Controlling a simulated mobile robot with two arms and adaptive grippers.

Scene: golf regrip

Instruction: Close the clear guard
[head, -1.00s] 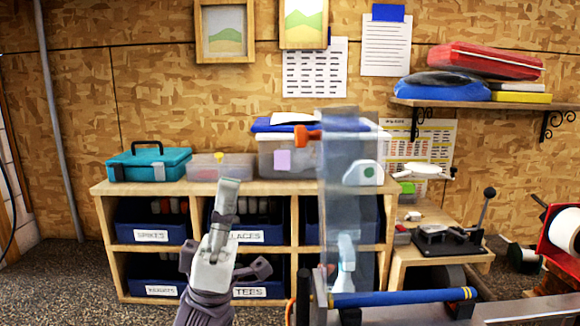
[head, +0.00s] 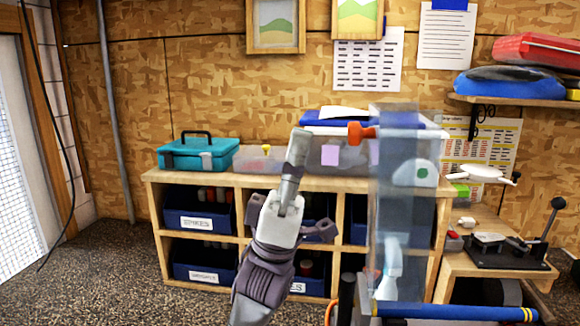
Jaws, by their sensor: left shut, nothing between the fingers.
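The clear guard (head: 400,185) is a tall see-through panel standing upright right of the middle, with an orange knob (head: 361,132) at its upper left edge. A blue shaft (head: 440,311) with yellow bands lies level at the panel's foot. My left gripper (head: 300,140) points up, shut and empty, to the left of the guard and apart from it in the picture. My right gripper is not in view.
Behind stands a wooden shelf unit (head: 150,177) with labelled blue bins, a teal toolbox (head: 198,154) and clear tubs on top. At right is a low bench with a black lever press (head: 508,247). Open floor lies at left.

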